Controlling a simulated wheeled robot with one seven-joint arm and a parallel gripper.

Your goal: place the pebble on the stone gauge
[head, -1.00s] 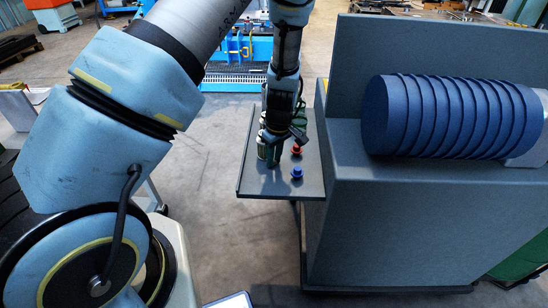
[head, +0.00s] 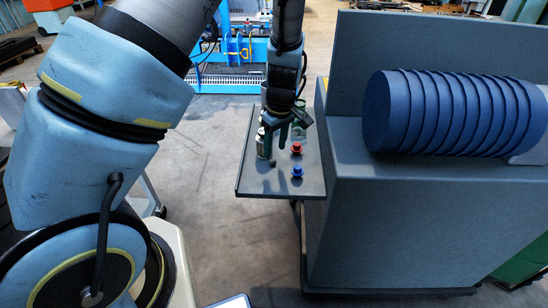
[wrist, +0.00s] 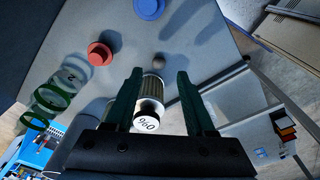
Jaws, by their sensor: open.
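A small round grey-brown pebble (wrist: 158,60) lies on the grey tray, just beyond my fingertips in the wrist view. In the head view it is a small dark spot (head: 273,163) below my gripper (head: 275,149). My gripper is open and empty, its two dark green fingers (wrist: 159,74) apart above the tray. A metal can (wrist: 149,100) with a numbered white lid shows between the fingers in the wrist view; in the head view it stands at the left edge (head: 262,144). I cannot tell which object is the stone gauge.
A red knob-shaped piece (head: 297,148) and a blue one (head: 297,171) stand on the tray (head: 254,188), right of the pebble. Clear jars with green rings (wrist: 55,95) stand farther back. A grey housing with a blue ribbed drum (head: 450,112) borders the tray's right side.

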